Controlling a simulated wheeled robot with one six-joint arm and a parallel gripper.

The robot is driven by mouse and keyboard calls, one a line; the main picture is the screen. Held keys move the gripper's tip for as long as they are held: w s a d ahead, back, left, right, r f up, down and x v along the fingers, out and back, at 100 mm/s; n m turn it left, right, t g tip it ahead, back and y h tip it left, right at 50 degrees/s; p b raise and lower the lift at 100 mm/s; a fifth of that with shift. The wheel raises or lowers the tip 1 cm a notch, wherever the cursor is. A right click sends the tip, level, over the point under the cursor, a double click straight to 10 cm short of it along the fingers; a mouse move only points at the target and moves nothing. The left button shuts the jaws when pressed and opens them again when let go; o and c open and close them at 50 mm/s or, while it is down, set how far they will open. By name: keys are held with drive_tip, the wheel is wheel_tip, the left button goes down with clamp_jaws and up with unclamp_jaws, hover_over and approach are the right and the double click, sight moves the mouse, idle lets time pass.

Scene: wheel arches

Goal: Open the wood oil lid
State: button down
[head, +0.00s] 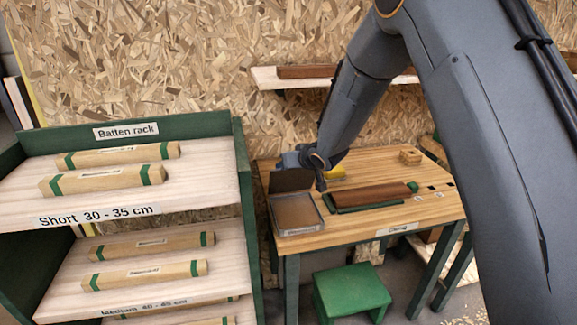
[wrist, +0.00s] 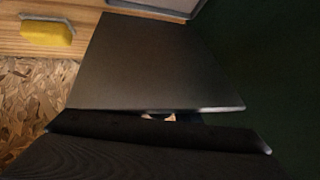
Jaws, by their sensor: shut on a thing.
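The wood oil box (head: 299,230) is a shallow grey tray with a brown inside and a small label on its front, near the left end of the workbench. Its dark lid (head: 288,182) stands up at the back edge, roughly upright. In the wrist view the lid (wrist: 155,60) is a broad dark panel, with a bit of the tray rim (wrist: 160,6) at the top. My gripper (head: 300,160) is at the lid's upper edge and shut on it. In the wrist view my gripper (wrist: 160,130) covers the bottom, hiding the contact.
A yellow block (head: 336,172) lies on the workbench (head: 390,160) behind the box. A brown batten (head: 370,197) lies in a green-ended clamp to the right. The batten rack (head: 120,130) stands close on the left. A green stool (head: 352,290) is in front. A chipboard wall rises behind.

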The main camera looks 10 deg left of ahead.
drive_tip(key=shift+s+d+f, duration=0.15)
drive_tip(key=shift+d+f, duration=0.1)
drive_tip(key=shift+f, duration=0.3)
drive_tip(key=c, duration=1.4)
unclamp_jaws()
drive_tip(key=shift+a+r, duration=0.15)
drive_tip(key=shift+s+d+r+p, duration=0.15)
drive_tip(key=shift+d+r+p, duration=0.05)
drive_tip(key=shift+r+p, duration=0.35)
drive_tip(key=shift+s+d+r+p, duration=0.1)
drive_tip(key=shift+d+r+p, duration=0.15)
drive_tip(key=shift+r+p, duration=0.2)
drive_tip(key=shift+s+d+r+p, duration=0.2)
drive_tip(key=shift+r+p, duration=0.25)
drive_tip(key=shift+r, duration=0.15)
drive_tip(key=shift+s+d+r+p, duration=0.35)
drive_tip(key=shift+r+p, duration=0.4)
drive_tip(key=shift+r, duration=0.05)
drive_tip(key=shift+s+d+r+p, duration=0.3)
drive_tip(key=shift+s+r+p, duration=0.1)
drive_tip(key=shift+r+p, duration=0.35)
drive_tip(key=shift+s+d+r+p, duration=0.35)
drive_tip(key=shift+r+p, duration=0.4)
drive_tip(key=shift+r, duration=0.05)
